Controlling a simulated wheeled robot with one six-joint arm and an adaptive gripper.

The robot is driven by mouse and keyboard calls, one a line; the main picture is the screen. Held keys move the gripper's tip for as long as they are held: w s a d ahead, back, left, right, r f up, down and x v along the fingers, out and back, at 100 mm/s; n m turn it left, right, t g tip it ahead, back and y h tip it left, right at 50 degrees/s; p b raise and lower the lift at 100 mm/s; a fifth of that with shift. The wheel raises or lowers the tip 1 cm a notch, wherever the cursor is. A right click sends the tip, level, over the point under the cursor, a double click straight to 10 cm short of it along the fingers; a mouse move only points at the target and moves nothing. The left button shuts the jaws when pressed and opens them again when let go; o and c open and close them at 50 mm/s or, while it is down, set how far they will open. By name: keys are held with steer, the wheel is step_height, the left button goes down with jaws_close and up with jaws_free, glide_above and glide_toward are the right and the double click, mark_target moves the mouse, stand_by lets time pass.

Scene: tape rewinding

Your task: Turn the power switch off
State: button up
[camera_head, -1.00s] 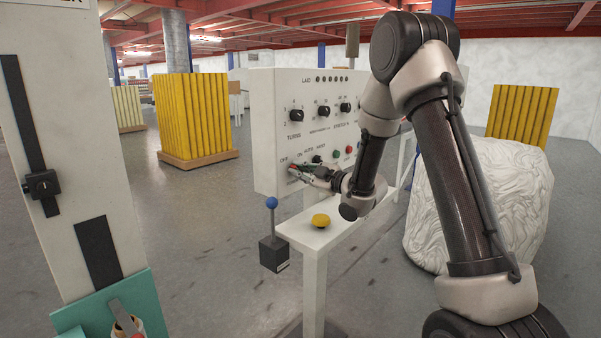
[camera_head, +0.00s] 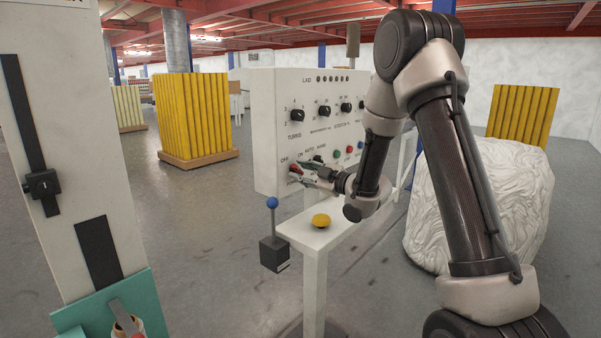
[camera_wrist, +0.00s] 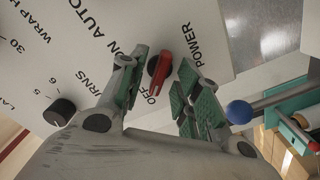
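The red power switch (camera_wrist: 160,72) is on the white control panel (camera_wrist: 70,50), between the labels POWER and OFF in the wrist view. Its narrow end points at the OFF label. My gripper (camera_wrist: 164,60) is open, with one green-padded finger on each side of the switch. A gap shows between the switch and the right finger; the left finger is close to it, and I cannot tell if they touch. In the head view, my gripper (camera_head: 304,172) is at the lower left of the panel, by the switch (camera_head: 294,168), which is partly hidden.
A black knob (camera_wrist: 59,112) is on the panel beside the left finger. A blue-ball lever (camera_head: 272,203) stands below the panel's left corner. A yellow button (camera_head: 321,220) sits on the white ledge beneath. A large white wrapped roll (camera_head: 480,205) stands at right.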

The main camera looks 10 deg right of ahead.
steer(key=v, duration=1)
steer(key=shift+s+d, duration=0.2)
steer(key=shift+s, duration=0.15)
steer(key=s+d+f+m+g+h, duration=0.4)
steer(key=d+f+m+g+h, duration=0.3)
steer(key=d+f, duration=0.55)
steer(key=s+d+m+g+h, duration=0.2)
steer(key=s+d+m+h, duration=0.15)
steer(key=s, duration=0.45)
steer(key=s+a+r+m, duration=0.3)
steer(key=s+a+r, duration=0.1)
steer(key=s+r, duration=0.5)
steer(key=s+a+r+m+g, duration=0.1)
steer(key=s+a+r+m, duration=0.2)
steer(key=s+r, duration=0.5)
steer(key=s+a, duration=0.1)
steer(key=s, duration=0.4)
steer(key=shift+s+r, duration=0.3)
steer(key=shift+r, duration=0.05)
